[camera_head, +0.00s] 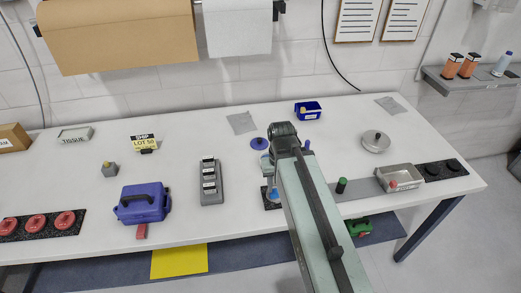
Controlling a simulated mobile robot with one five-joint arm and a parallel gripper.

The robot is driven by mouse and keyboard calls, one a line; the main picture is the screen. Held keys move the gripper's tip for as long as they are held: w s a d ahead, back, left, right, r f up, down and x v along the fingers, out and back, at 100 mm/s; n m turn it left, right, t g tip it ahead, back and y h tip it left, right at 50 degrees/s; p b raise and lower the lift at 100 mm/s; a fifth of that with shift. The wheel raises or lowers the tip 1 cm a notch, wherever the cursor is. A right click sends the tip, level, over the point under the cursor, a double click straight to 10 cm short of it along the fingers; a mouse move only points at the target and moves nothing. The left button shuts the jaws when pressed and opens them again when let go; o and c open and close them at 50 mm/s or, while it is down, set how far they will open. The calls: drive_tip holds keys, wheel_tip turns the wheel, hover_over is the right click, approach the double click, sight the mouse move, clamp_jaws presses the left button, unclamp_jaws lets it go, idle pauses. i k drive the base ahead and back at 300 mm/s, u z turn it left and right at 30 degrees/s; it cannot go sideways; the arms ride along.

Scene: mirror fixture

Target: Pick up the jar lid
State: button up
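Two round, flat pieces with a knob could be the jar lid, and I cannot tell which. A silver-grey one (376,141) lies on the white table at the right, behind a metal tray. A smaller blue one (258,143) lies just left of my arm's dark far joint. My pale green arm reaches up from the bottom over the middle of the table. My gripper is not clearly distinguishable; the arm hides the area around its end. Both round pieces appear apart from my arm.
The metal tray (399,178) holds a red piece. A green-and-black cylinder (341,185) stands left of it. A blue bin (307,111) is at the back. A grey block with labels (211,182) and a blue case (143,203) stand left. The table (345,130) is bare around the silver-grey piece.

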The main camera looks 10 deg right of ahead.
sight(259, 143)
drive_tip(key=u, duration=3.05)
drive_tip(key=k, duration=1.35)
drive_tip(key=z, duration=0.8)
drive_tip(key=i, duration=0.95)
